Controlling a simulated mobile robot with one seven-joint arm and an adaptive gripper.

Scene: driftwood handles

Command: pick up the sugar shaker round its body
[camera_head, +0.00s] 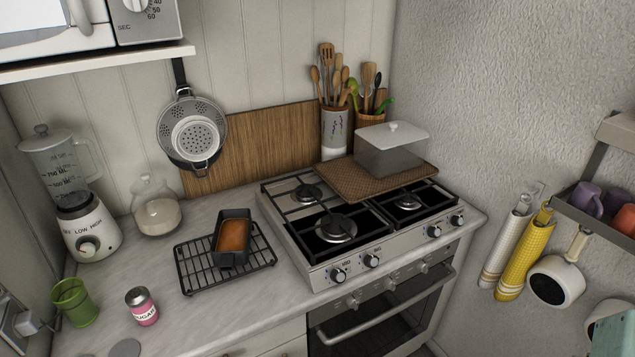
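The sugar shaker (142,306) stands upright on the grey counter at the front left. It has a pink body with a white label reading SUGAR and a dark grey top. Its label faces the camera and nothing covers it. My gripper is not seen in the head camera view, so its place and opening cannot be told.
A green cup (75,302) stands left of the shaker. A flat grey disc (125,348) lies in front. A black rack (198,280) with a loaf tin (231,258) is behind right. A glass jar (157,215) and blender (88,228) stand further back. Counter right of the shaker is clear.

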